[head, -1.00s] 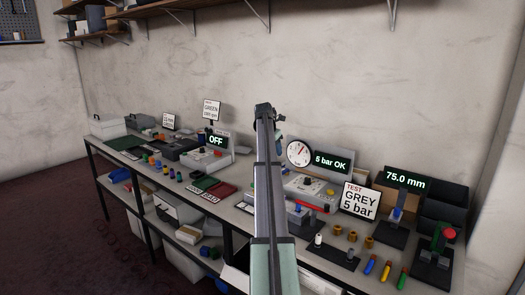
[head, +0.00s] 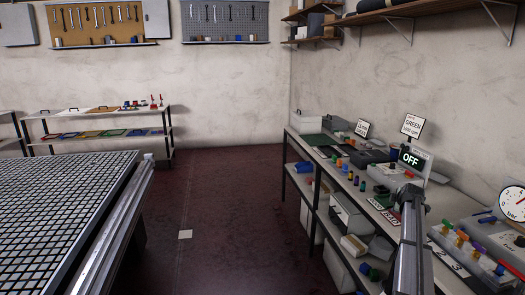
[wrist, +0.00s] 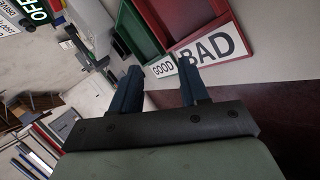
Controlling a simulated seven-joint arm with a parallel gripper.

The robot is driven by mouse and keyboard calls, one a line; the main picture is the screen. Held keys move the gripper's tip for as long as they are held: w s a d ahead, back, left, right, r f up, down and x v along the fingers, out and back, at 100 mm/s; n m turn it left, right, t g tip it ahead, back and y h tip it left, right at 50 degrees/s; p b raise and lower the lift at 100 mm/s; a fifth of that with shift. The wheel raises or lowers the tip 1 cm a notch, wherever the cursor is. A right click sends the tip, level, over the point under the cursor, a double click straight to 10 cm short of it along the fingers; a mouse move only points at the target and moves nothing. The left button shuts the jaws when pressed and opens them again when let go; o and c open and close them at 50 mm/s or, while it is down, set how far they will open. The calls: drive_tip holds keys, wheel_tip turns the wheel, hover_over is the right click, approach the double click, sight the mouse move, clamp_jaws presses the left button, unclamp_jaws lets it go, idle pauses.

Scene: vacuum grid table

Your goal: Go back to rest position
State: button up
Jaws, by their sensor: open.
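My gripper (wrist: 158,88) shows in the wrist view with its two dark blue fingers apart and nothing between them. Beyond the fingertips lie a green tray (wrist: 140,25) with a GOOD label (wrist: 163,68) and a red tray (wrist: 190,20) with a BAD label (wrist: 212,46). In the head view my arm rises from the lower right over the workbench (head: 345,190), its end close to the OFF device (head: 411,158). The gripper's fingers are too small to make out there.
A large grid table (head: 60,205) stands at the left with a metal rail along its edge. Dark red floor (head: 215,215) lies clear between it and the bench, except for a small pale square (head: 185,234). Shelves (head: 390,15) hang above the bench.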

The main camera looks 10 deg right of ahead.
drive_tip(key=w+a+f+m+t, duration=0.1)
drive_tip(key=a+f+m, duration=0.25)
drive_tip(key=a, duration=0.35)
drive_tip(key=w+a+f+m+t, duration=0.1)
drive_tip(key=w+a+f+m, duration=0.1)
drive_tip(key=a+f, duration=0.35)
drive_tip(key=s+a+f+m+g+y, duration=0.1)
drive_tip(key=s+a+f+g+y, duration=0.1)
drive_tip(key=s+a+f, duration=0.5)
drive_tip(key=s+a+f+g+y, duration=0.1)
drive_tip(key=s+a+f+g, duration=0.15)
drive_tip(key=a+f, duration=0.8)
drive_tip(key=s+a+f+m+g+y, duration=0.1)
drive_tip(key=s+a+f+y, duration=0.1)
drive_tip(key=s+a+f, duration=0.5)
drive_tip(key=s+a+f+m+g, duration=0.1)
drive_tip(key=s+a+f+g, duration=0.2)
drive_tip(key=s+a+f, duration=0.6)
drive_tip(key=s+a+f+m+g, duration=0.1)
drive_tip(key=s+a+f+g, duration=0.2)
drive_tip(key=s+a+f, duration=0.5)
drive_tip(key=s+a+m+g, duration=0.1)
drive_tip(key=s+a+g, duration=0.1)
drive_tip(key=s, duration=1.2)
drive_tip(key=s+a+g, duration=0.2)
drive_tip(key=s+g, duration=0.2)
drive_tip(key=s, duration=1)
drive_tip(key=shift+s+r+m+h, duration=0.3)
drive_tip(key=shift+r+m+h, duration=0.05)
drive_tip(key=shift+r+h, duration=0.05)
